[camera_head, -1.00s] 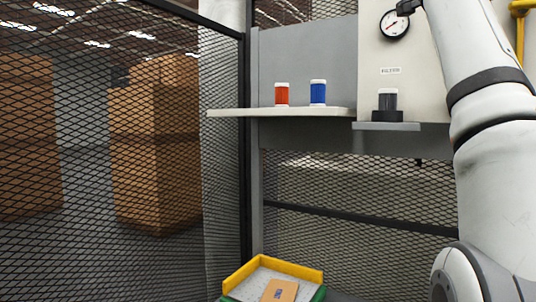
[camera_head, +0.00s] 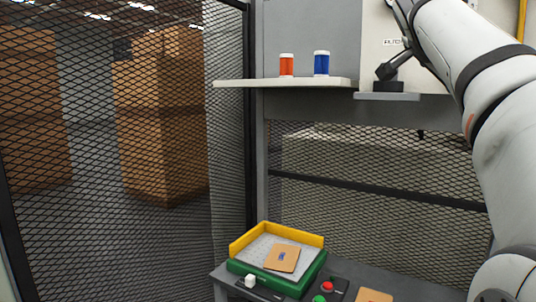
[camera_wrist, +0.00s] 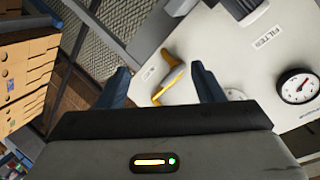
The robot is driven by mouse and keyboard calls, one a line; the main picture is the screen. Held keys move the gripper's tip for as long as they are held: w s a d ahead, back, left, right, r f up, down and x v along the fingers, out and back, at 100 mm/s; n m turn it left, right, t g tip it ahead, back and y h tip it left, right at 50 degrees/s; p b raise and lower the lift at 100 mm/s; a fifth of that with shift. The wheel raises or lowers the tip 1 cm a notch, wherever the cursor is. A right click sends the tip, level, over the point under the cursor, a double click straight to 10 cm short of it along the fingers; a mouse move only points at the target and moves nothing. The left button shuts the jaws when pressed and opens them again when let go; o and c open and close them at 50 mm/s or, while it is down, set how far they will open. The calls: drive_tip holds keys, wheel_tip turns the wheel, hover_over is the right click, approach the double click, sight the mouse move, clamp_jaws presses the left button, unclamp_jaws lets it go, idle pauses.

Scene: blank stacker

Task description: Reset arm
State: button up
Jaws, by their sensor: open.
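My gripper (camera_wrist: 160,70) is open in the wrist view, its two dark fingers apart with nothing held between them. Beyond them is a pale panel (camera_wrist: 215,50) with a yellow handle (camera_wrist: 170,82), a FILTER label and a round gauge (camera_wrist: 299,86). A black round base (camera_head: 388,87) stands on that shelf; the dark canister seen there earlier is hidden or cannot be made out.
An orange jar (camera_head: 286,66) and a blue jar (camera_head: 321,64) stand on the pale shelf (camera_head: 240,84). Below, a yellow-and-green tray (camera_head: 275,233) holds a brown card (camera_head: 282,258). A red button (camera_head: 327,286) is beside it. Mesh fencing (camera_head: 110,240) stands at left.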

drive_tip(key=s+a+f+n+g+y, duration=0.1)
drive_tip(key=a+f+n+y, duration=0.15)
drive_tip(key=f, duration=0.55)
drive_tip(key=a+f+n+g+y, duration=0.1)
drive_tip(key=a+f+n, duration=0.2)
drive_tip(key=f, duration=0.5)
drive_tip(key=s+a+f+n+g+y, duration=0.1)
drive_tip(key=s+a+f+n+g, duration=0.1)
drive_tip(key=s+f, duration=0.5)
drive_tip(key=s+a+f+n+g+y, duration=0.2)
drive_tip(key=s+a+f+n, duration=0.3)
drive_tip(key=f, duration=1.1)
drive_tip(key=s+a+f+n+g+y, duration=0.2)
drive_tip(key=s+a+f+n, duration=0.2)
drive_tip(key=s+f, duration=0.5)
wheel_tip(320, 180, down, 4)
drive_tip(key=shift+s+a+r, duration=0.25)
drive_tip(key=shift+s+a, duration=0.05)
drive_tip(key=shift+a, duration=0.65)
drive_tip(key=shift+y, duration=0.25)
drive_tip(key=shift+c, duration=0.2)
